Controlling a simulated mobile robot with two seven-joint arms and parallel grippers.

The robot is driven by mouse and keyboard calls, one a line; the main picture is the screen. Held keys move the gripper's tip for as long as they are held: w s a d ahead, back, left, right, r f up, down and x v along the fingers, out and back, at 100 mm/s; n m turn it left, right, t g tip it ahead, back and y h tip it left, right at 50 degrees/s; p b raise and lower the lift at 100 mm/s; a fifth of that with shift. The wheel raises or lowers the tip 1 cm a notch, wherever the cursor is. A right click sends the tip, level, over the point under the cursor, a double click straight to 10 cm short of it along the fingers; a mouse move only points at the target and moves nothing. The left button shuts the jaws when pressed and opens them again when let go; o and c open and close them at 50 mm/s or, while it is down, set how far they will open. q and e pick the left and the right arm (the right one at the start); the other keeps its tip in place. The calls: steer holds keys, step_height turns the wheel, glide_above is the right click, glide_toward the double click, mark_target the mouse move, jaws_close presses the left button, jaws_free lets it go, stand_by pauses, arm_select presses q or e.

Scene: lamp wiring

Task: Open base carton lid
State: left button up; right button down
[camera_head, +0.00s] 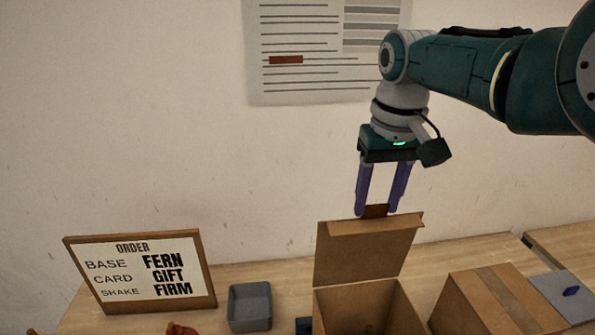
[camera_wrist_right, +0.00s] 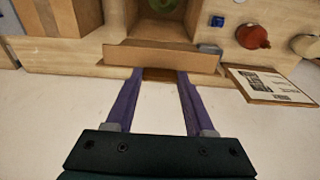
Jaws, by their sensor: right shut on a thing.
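The base carton (camera_head: 366,300) is a brown cardboard box on the table, with something green inside. Its lid (camera_head: 362,250) stands raised at the back, with a folded flap along its top edge. My right gripper (camera_head: 376,212) is above the lid, its purple fingers pointing down and shut on a small brown tab (camera_head: 375,211) at the lid's top edge. In the right wrist view the fingers (camera_wrist_right: 158,75) meet the lid flap (camera_wrist_right: 162,56), and the green thing (camera_wrist_right: 163,4) shows in the open carton. My left gripper is not in view.
A closed carton (camera_head: 490,300) stands to the right, beside a grey panel with a blue knob (camera_head: 571,291). A grey tray (camera_head: 250,306) and an order sign (camera_head: 140,272) reading FERN, GIFT, FIRM stand left. The wall is close behind.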

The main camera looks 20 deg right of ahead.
steer(key=shift+c, duration=1.2)
jaws_free()
steer(key=shift+r, duration=0.5)
step_height(320, 180, up, 2)
steer(key=shift+s+r+p, duration=0.1)
steer(key=shift+p, duration=0.5)
step_height(320, 180, up, 7)
steer(key=b, duration=0.1)
steer(key=shift+s+b, duration=0.4)
steer(key=shift+s, duration=0.05)
steer(key=shift+a+f, duration=0.1)
steer(key=shift+f, duration=0.1)
